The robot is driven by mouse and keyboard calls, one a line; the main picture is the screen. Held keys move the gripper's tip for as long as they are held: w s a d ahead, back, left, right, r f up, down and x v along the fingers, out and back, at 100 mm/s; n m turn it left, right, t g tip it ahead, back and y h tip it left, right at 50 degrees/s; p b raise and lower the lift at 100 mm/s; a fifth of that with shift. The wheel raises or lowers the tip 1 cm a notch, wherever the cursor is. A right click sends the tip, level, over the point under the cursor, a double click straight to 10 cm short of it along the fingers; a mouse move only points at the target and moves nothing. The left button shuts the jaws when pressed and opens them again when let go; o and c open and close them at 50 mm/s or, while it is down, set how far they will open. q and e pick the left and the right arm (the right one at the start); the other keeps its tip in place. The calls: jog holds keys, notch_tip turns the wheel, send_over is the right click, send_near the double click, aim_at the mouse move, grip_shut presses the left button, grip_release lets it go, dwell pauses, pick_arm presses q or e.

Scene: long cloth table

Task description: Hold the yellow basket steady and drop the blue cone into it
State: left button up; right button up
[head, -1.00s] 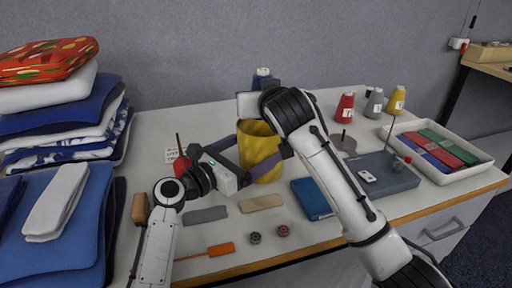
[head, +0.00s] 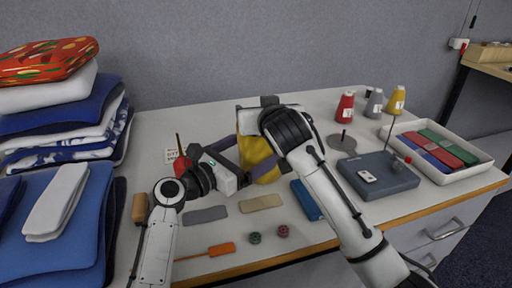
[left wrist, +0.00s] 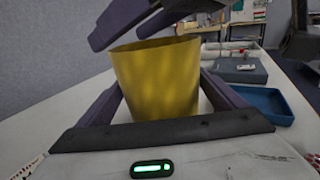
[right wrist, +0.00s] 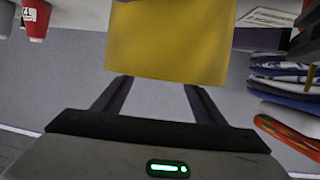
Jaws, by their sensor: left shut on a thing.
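The yellow basket (head: 259,155) stands upright on the table, partly covered by my arms in the head view. My left gripper (head: 247,168) is shut on it, with a finger along each side in the left wrist view, where the basket wall (left wrist: 157,80) shows between them. My right gripper (head: 258,122) is over the basket. Its two fingers stand apart in the right wrist view, with wall showing between them; their tips are hidden behind the basket rim (right wrist: 170,75). The blue cone is not visible in any current view, and the basket's inside is hidden.
Red (head: 345,107), grey (head: 374,103) and yellow (head: 396,100) cones stand at the back right. A blue box (head: 306,200) is close to my right arm. Folded cloth (head: 60,140) is stacked left.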

jog(key=v, duration=1.2)
pick_arm(q)
jog(key=o, duration=0.8)
